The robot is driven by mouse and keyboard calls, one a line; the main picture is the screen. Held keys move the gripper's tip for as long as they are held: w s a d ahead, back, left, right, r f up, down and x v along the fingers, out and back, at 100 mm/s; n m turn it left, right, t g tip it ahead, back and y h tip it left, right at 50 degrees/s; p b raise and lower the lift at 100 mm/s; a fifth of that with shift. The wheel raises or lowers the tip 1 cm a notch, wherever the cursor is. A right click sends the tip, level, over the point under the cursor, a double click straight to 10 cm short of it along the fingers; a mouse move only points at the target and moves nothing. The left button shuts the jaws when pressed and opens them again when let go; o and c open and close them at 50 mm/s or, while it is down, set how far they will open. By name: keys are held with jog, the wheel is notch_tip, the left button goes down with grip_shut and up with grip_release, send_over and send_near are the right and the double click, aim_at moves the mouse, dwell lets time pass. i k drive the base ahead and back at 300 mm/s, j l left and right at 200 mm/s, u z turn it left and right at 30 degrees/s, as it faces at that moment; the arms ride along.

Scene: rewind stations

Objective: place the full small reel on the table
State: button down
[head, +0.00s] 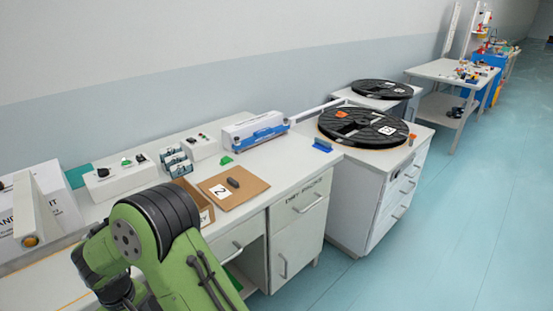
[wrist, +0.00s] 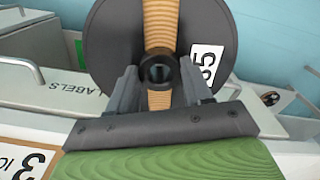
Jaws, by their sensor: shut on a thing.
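The small reel (wrist: 112,42) fills the upper middle of the wrist view. It is a black disc with tan wound material showing through its slots, and a white number label sits on its right side. My gripper (wrist: 160,76) is shut on the reel at its dark round hub, one finger on each side. The reel's lower part is hidden behind the gripper. Neither the gripper nor the reel shows in the head view, where my green arm fills the lower left. The white table (head: 290,160) runs along the wall in the head view.
A brown board (head: 233,187) with a number card lies on the table. A blue-and-white box (head: 255,130), small devices and a blue piece (head: 322,146) stand nearby. Two large black reels (head: 362,127) lie on cabinets at the right. Blue floor is clear at right.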

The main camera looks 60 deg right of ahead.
aim_at(291, 162)
jog(key=k+l, duration=0.1)
jog(key=l, duration=0.3)
jog(key=k+l+u, duration=0.1)
jog(key=l, duration=0.3)
jog(key=k+l+u, duration=0.1)
jog(key=l, duration=0.3)
jog(key=k+l, duration=0.2)
jog(key=l, duration=0.2)
jog(key=k+l+u, duration=0.1)
jog(key=l, duration=0.25)
jog(key=k+l, duration=0.2)
jog(key=l, duration=0.2)
jog(key=k+l+u, duration=0.1)
jog(key=l, duration=0.25)
jog(key=k+l+u, duration=0.1)
jog(key=l, duration=0.25)
jog(key=k, duration=0.1)
